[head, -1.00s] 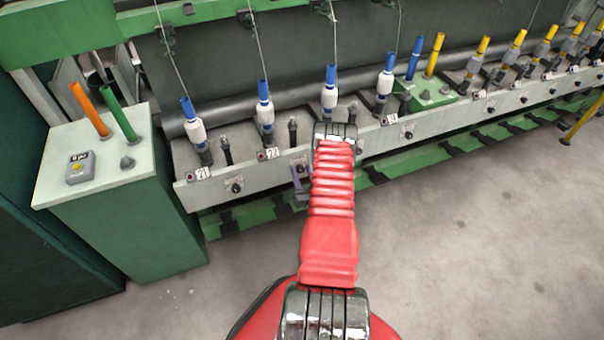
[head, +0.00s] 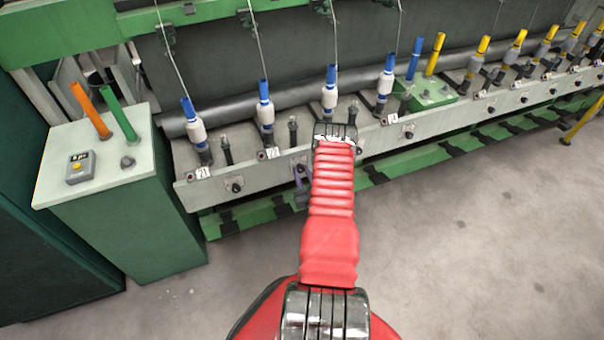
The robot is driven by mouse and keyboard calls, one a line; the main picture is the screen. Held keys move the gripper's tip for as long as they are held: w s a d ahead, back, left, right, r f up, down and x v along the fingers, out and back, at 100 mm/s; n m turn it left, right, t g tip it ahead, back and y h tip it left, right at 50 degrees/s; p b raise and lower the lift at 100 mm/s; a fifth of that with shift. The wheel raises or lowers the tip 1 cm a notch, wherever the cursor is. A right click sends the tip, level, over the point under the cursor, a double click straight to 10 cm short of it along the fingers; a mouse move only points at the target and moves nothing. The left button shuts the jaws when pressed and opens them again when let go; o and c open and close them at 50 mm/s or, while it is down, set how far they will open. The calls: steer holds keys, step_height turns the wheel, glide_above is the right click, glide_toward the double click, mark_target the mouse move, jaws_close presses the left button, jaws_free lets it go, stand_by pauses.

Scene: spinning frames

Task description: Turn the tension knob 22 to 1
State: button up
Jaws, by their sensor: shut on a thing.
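The label 22 (head: 273,153) is on the front rail of the spinning frame. Tension knob 22 (head: 299,168) is just right of this label, small and dark, partly covered by my gripper. My gripper (head: 301,180) is at that knob, its purple-grey jaws beside my red arm, and it is shut on the knob. The knob's scale and pointer are too small and too covered to read. The knob by label 21 (head: 236,187) is further left and free.
White bobbins with blue tops (head: 265,110) stand in a row behind the rail. A pale-topped green cabinet (head: 150,150) with an orange and a green tube stands at the left. The grey floor (head: 450,240) in front is clear.

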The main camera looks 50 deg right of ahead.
steer(key=o, duration=1)
steer(key=shift+s, duration=0.15)
steer(key=v, duration=1.3)
steer(key=shift+s+a, duration=0.15)
steer(key=shift+a, duration=0.1)
